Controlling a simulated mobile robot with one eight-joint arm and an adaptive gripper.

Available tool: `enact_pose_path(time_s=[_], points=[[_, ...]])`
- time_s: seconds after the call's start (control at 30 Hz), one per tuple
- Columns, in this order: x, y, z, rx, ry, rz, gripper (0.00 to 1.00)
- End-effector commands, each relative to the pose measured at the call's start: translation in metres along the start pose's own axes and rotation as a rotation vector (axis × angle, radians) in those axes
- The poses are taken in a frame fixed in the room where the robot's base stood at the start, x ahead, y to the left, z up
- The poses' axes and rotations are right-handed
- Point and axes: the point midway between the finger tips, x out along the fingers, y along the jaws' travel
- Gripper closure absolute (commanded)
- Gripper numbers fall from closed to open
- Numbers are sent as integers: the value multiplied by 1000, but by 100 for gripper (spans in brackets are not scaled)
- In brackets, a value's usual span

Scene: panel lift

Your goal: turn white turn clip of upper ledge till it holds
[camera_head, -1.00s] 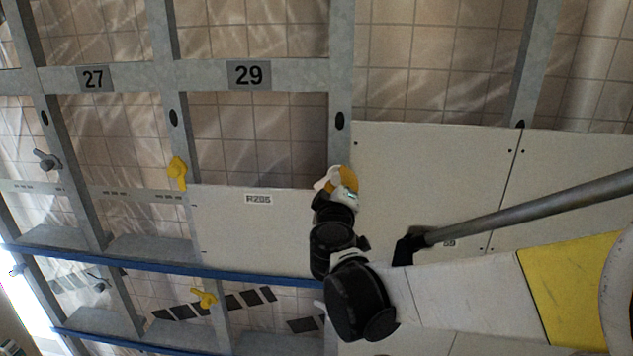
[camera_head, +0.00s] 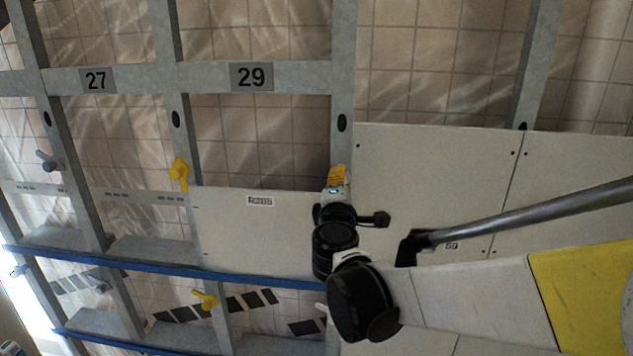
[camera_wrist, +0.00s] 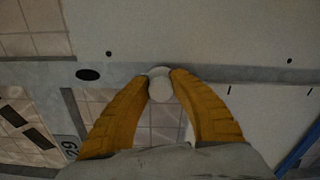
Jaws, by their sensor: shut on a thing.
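The white turn clip (camera_wrist: 160,86) shows in the wrist view between the yellow fingertips of my gripper (camera_wrist: 161,80), in front of the grey upright. My gripper is shut on it. In the head view my gripper (camera_head: 338,175) is at the upright, at the top right corner of the pale panel R285 (camera_head: 225,225); the clip is hidden there. The panel stands above the blue-edged upper ledge (camera_head: 120,259). How far the clip overlaps the panel is hard to tell.
A yellow clip (camera_head: 179,173) sits at the panel's left upright, another yellow clip (camera_head: 204,299) lower down, and a grey clip (camera_head: 48,161) far left. A large panel (camera_head: 430,190) fills the bay right of my gripper. The bay above the panel is open.

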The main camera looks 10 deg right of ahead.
Motion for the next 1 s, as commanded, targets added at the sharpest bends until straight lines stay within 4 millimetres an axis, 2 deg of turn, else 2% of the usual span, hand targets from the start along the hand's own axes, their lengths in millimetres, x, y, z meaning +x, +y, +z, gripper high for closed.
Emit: enact_pose_path(time_s=[0.33,0.8,0.83,0.87,0.9,1.0], points=[[0,1,0,-106,0,0,100],[0,1,0,-116,0,0,100],[0,1,0,-116,-1,0,65],[0,1,0,-116,0,0,56],[0,1,0,-116,0,0,51],[0,1,0,-115,0,0,51]])
